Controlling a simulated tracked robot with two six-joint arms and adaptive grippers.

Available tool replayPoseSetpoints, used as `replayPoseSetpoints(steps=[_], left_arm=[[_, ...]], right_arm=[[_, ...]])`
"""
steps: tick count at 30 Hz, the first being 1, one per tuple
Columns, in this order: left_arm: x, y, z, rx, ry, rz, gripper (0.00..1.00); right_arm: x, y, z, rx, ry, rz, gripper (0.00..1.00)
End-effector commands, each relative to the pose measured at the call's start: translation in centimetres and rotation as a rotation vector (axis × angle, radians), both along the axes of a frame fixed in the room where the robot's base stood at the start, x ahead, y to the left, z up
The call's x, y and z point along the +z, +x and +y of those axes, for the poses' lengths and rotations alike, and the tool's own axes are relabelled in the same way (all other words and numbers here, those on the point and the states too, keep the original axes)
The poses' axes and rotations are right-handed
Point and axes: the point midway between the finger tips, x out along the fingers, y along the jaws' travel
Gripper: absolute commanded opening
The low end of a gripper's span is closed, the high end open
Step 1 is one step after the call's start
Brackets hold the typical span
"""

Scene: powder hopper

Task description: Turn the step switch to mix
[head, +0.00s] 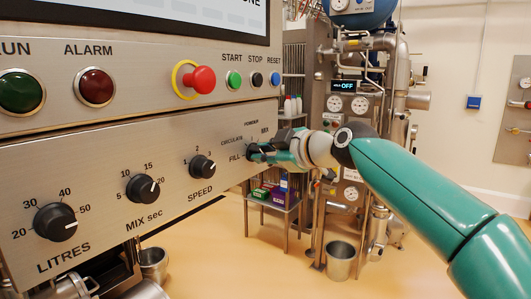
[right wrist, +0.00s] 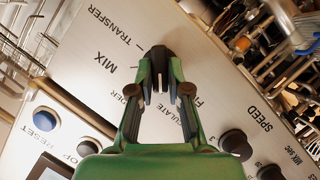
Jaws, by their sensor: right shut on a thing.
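The step switch is a black knob (head: 253,152) at the right end of the lower panel, with FILL, CIRCULATE and POWDER printed around it. My right gripper (head: 262,152) reaches it from the right and is shut on it. In the right wrist view my right gripper (right wrist: 161,88) has its two fingers on either side of the dark knob (right wrist: 160,58). The labels MIX and TRANSFER show left of the knob there. The fingers hide much of the knob, and I cannot tell which label it points to. My left gripper is not in view.
The LITRES knob (head: 56,222), MIX sec knob (head: 143,188) and SPEED knob (head: 203,167) sit left on the same panel. Above are the red stop button (head: 200,80) and the START button (head: 234,80). A steel bucket (head: 340,261) stands on the floor at right.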

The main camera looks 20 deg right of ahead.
Motion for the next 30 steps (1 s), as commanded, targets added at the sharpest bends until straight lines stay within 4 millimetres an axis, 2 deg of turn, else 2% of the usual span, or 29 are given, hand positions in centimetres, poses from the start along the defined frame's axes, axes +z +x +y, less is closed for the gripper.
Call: replayPoseSetpoints(steps=[11,30], left_arm=[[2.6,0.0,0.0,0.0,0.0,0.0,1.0],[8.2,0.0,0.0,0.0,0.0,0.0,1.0]], right_arm=[[0.5,0.2,-0.2,-0.001,0.16,0.126,0.0],[0.7,0.6,-0.7,-0.003,0.633,0.492,0.0]])
